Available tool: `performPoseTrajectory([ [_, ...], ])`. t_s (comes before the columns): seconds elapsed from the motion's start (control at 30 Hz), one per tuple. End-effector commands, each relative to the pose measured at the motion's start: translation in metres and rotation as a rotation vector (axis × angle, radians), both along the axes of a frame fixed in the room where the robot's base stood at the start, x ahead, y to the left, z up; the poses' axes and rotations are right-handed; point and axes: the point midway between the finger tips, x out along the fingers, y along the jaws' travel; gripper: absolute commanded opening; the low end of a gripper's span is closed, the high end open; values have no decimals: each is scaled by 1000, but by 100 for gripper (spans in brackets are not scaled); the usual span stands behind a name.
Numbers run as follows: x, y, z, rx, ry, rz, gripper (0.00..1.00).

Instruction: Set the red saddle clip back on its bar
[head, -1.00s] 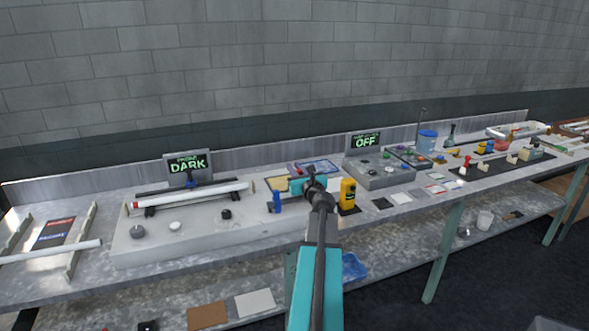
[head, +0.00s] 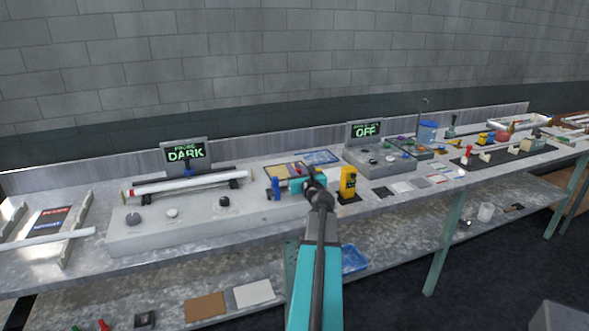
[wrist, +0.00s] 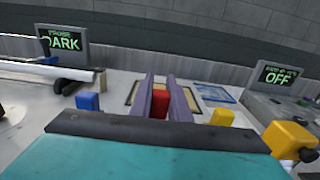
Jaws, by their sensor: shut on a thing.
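My gripper (wrist: 160,95) is shut on the red saddle clip (wrist: 159,104), which shows as a small red block between the two fingers in the wrist view. In the head view my gripper (head: 291,187) is over the front of the bench, and the clip cannot be made out clearly. A blue block (wrist: 87,101) stands left of the fingers and a small yellow block (wrist: 222,117) to their right. The blue block also shows in the head view (head: 276,188). I cannot tell which bar is the clip's; any bar under the gripper is hidden by my arm.
A white tube (head: 190,184) lies on supports on the grey console at left, beneath a DARK display (head: 186,152). A yellow post (head: 348,183) stands close right of my gripper. An OFF display (head: 365,130) tops a knobbed box (head: 380,160).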

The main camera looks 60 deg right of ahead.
Motion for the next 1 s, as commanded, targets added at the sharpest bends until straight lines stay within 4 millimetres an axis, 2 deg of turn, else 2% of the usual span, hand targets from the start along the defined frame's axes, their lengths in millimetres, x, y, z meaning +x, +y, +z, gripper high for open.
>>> performPoseTrajectory([
  [0.2, 0, 0, -9, 0, 0, 1, 0],
  [0.83, 1, 1, -10, 0, 0, 2, 0],
  [0.87, 1, 1, -10, 0, 0, 2, 21],
  [0.97, 1, 1, -10, 0, 0, 2, 38],
  [1.0, 1, 1, -10, 0, 0, 2, 38],
])
